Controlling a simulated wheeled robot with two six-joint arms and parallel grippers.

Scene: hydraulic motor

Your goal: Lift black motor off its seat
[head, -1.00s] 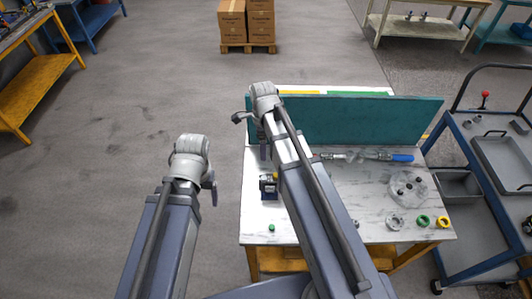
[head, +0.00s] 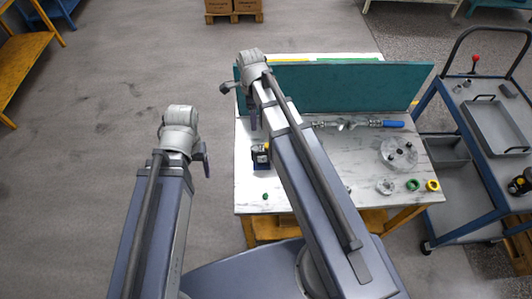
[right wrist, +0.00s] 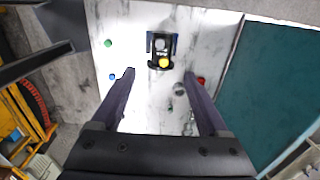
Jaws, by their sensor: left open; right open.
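The small black motor (head: 259,153), with a yellow part, stands in a dark blue seat (head: 260,164) near the left edge of the marble-topped table. In the right wrist view the motor (right wrist: 161,46) shows from above, a yellow round part at its near end. My right gripper (right wrist: 158,76) is open and empty, its fingertips apart on either side and short of the motor. In the head view my right gripper (head: 252,118) hangs above the table, just behind the motor. My left gripper (head: 207,165) is open and empty, left of the table, over the floor.
A teal panel (head: 340,87) stands along the table's back. A blue-handled tool (head: 385,124), a round flanged plate (head: 398,153), a green ring (head: 413,185) and a yellow ring (head: 432,185) lie to the right. A blue trolley (head: 470,140) stands right, with a black-and-yellow part (head: 520,183).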

